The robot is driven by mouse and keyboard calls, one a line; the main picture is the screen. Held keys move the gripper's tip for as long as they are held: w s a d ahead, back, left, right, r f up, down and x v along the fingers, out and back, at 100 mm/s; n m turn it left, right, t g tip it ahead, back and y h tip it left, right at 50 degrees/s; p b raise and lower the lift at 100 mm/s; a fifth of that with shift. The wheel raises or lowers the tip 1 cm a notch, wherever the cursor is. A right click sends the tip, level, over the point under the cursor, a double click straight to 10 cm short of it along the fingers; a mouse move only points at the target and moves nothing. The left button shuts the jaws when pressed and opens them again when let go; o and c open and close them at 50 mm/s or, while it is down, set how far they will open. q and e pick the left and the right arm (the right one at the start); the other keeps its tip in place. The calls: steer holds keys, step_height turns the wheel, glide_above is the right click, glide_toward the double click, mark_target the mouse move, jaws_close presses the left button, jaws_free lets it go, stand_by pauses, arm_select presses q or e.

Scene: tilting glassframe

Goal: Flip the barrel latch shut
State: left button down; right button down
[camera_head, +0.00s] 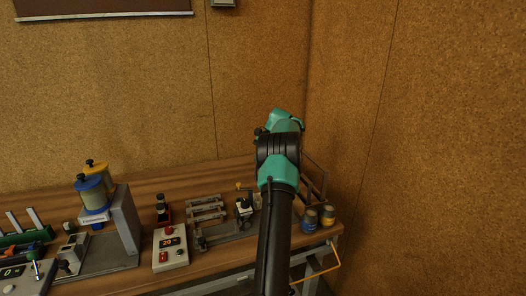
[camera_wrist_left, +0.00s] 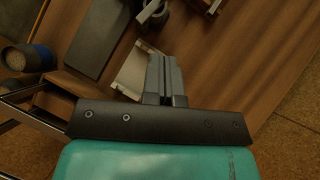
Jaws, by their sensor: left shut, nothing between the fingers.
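My left gripper (camera_wrist_left: 165,62) is shut and empty in the left wrist view, its two dark fingers together over the wooden bench. In the head view my arm rises in front of the bench's right end and hides its gripper. A small grey metal fixture (camera_head: 226,236) with a white and black part stands on the bench just left of that arm. It may carry the barrel latch, but I cannot make out the latch or its position. In the left wrist view a pale metal plate (camera_wrist_left: 130,76) lies behind the fingertips, partly hidden by them. My right gripper is not in view.
Cork walls close the back and right.

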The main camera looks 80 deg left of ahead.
arm_select(q)
steer(key=shift+v, duration=1.85)
steer(key=shift+s, duration=0.1)
